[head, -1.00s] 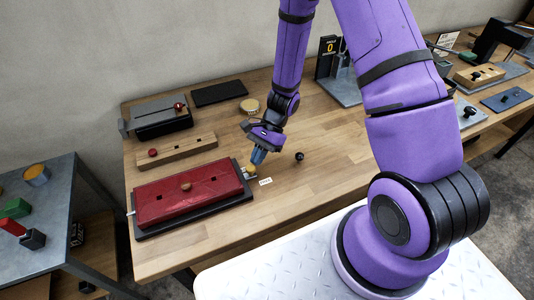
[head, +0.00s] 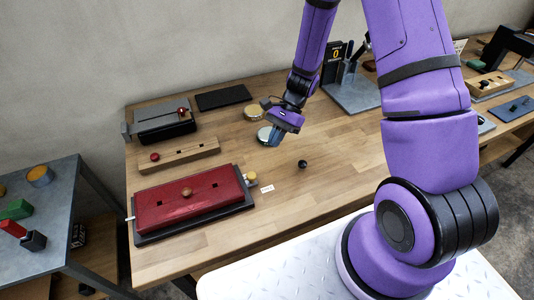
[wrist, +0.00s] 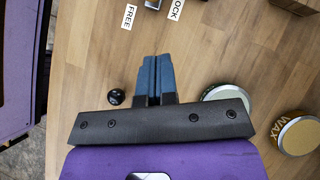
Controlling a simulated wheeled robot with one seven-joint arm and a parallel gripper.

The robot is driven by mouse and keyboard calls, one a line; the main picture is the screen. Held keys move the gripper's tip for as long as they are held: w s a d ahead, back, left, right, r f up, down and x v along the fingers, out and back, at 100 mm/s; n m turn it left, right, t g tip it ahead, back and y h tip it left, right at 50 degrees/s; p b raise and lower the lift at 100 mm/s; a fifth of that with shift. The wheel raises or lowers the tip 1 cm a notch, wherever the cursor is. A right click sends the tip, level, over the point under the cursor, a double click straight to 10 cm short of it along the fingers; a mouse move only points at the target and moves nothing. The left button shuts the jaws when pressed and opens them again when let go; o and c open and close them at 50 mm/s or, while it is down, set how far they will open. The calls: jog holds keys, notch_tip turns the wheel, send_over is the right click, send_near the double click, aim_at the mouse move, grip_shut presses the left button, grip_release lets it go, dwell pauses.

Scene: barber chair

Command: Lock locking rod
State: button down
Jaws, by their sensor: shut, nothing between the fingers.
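The red box (head: 190,199) lies on a dark base on the wooden table. A yellow knob (head: 251,178), apparently the locking rod's end, sticks out at its right end, and a thin light rod tip (head: 131,217) shows at its left end. A white label (head: 267,188) lies beside the knob. In the wrist view, labels reading FREE (wrist: 129,16) and LOCK (wrist: 176,9) flank a metal part (wrist: 153,4), cut off by the top edge. My gripper (head: 271,142) is shut and empty, behind and right of the knob, apart from it. Its blue fingers (wrist: 157,62) touch each other.
A black ball knob (head: 302,164) stands on the table right of my gripper. Round tins, one marked WAX (wrist: 299,134), are close by. A wooden block (head: 178,154) and a grey device (head: 162,123) stand behind the red box. The table's front right is clear.

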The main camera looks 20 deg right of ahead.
jog(key=shift+v, duration=2.3)
jog(key=s+r+n+t+h, duration=0.2)
jog(key=s+r+n, duration=0.1)
jog(key=r, duration=0.7)
jog(key=s+r+n+t+h, duration=0.15)
jog(key=s+r+n, duration=0.25)
jog(key=r, duration=0.7)
jog(key=s+d+r+n+t+h, duration=0.3)
jog(key=s+r+n+t+h, duration=0.1)
jog(key=s+r, duration=0.8)
jog(key=shift+s+n+t, duration=0.75)
jog(key=shift+s+n, duration=0.05)
jog(key=shift+s, duration=0.45)
